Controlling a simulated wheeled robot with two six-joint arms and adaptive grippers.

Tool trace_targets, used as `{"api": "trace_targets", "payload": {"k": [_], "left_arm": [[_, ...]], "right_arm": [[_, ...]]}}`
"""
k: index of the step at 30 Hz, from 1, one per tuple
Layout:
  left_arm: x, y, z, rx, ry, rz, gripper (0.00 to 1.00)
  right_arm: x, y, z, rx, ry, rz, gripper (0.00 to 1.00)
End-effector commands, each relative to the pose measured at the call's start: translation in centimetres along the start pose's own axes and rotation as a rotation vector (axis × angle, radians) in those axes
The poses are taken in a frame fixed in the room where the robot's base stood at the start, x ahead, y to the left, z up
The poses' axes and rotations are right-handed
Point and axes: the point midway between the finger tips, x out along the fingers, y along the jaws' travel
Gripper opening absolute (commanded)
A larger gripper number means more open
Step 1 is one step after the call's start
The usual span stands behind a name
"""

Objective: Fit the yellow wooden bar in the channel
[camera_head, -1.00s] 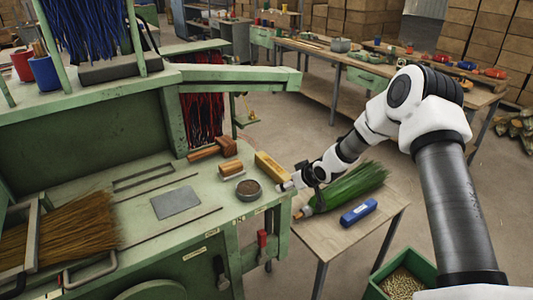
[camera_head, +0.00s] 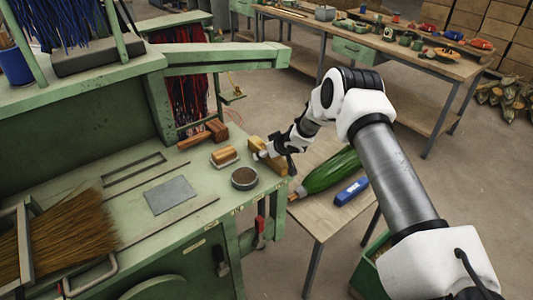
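The yellow wooden bar (camera_head: 254,142) lies at the right edge of the green bench top, partly hidden behind my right gripper. My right gripper (camera_head: 263,155) is at the bar, over its middle. The fingertips are small and dark here, so I cannot tell whether they grip it or are open. Two long thin dark grooves run across the bench top, a rear one (camera_head: 146,173) and a front one (camera_head: 168,224). I cannot tell which is the channel. My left gripper is out of view.
A round tin (camera_head: 244,179), a wooden block brush (camera_head: 224,157), a mallet (camera_head: 204,134) and a grey plate (camera_head: 170,195) lie on the bench (camera_head: 205,180). Brown bristles (camera_head: 75,237) fill the left. A side table with green bristles (camera_head: 333,169) and a blue tool (camera_head: 351,191) stands to the right.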

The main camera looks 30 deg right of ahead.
Motion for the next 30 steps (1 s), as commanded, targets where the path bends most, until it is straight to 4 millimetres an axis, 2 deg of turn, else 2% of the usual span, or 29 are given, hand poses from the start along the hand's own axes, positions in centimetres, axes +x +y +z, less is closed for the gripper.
{"api": "trace_targets", "payload": {"k": [2,3,9,21,25,28,30], "left_arm": [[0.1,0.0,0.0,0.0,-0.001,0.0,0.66],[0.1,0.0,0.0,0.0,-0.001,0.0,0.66],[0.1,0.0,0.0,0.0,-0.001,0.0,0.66],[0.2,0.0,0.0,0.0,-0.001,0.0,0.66],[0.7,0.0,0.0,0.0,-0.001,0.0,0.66],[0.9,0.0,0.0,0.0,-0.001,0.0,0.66],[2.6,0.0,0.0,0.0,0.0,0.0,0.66]], "right_arm": [[0.0,0.0,0.0,0.001,0.0,0.0,0.71],[0.0,0.0,0.0,0.001,0.0,0.0,0.67],[0.0,0.0,0.0,0.001,0.0,0.0,0.0],[-0.3,0.0,-0.1,0.002,-0.001,0.0,0.0],[-1.1,0.0,-1.1,0.001,0.001,0.0,0.0],[-2.6,0.1,-2.6,0.001,0.004,0.0,0.0],[-3.0,0.2,-1.3,0.009,0.002,0.001,0.0]]}}
